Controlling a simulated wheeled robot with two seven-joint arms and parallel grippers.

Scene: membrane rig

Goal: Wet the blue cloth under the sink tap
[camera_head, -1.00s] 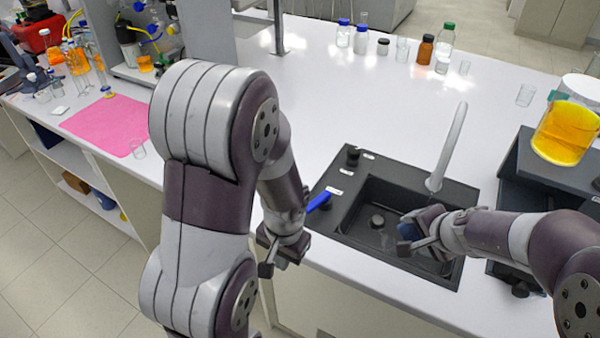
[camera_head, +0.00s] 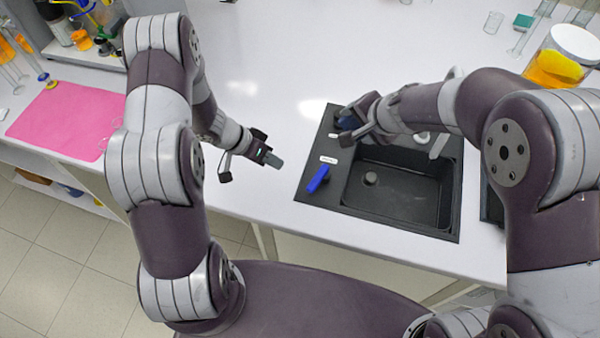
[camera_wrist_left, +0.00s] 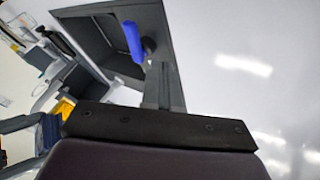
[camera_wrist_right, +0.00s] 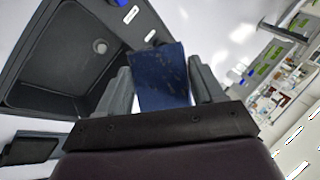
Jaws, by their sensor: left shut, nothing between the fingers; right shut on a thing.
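The blue cloth (camera_wrist_right: 162,78) is held between the fingers of my right gripper (camera_wrist_right: 158,92), which is shut on it. In the head view the cloth (camera_head: 347,122) is over the back left corner of the dark sink (camera_head: 410,190), outside the basin. The tap spout (camera_head: 438,146) is right of that gripper, partly hidden by my right arm. No water shows. The tap's blue lever (camera_head: 318,179) is on the sink's left ledge. My left gripper (camera_head: 272,160) is shut and empty, left of the lever and apart from it. The lever also shows beyond its fingers in the left wrist view (camera_wrist_left: 133,42).
The white counter (camera_head: 270,60) is clear behind and left of the sink. A pink mat (camera_head: 65,122) lies at the left. A container of yellow-orange liquid (camera_head: 552,68) stands at the back right. My right arm crosses over the sink's back right side.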

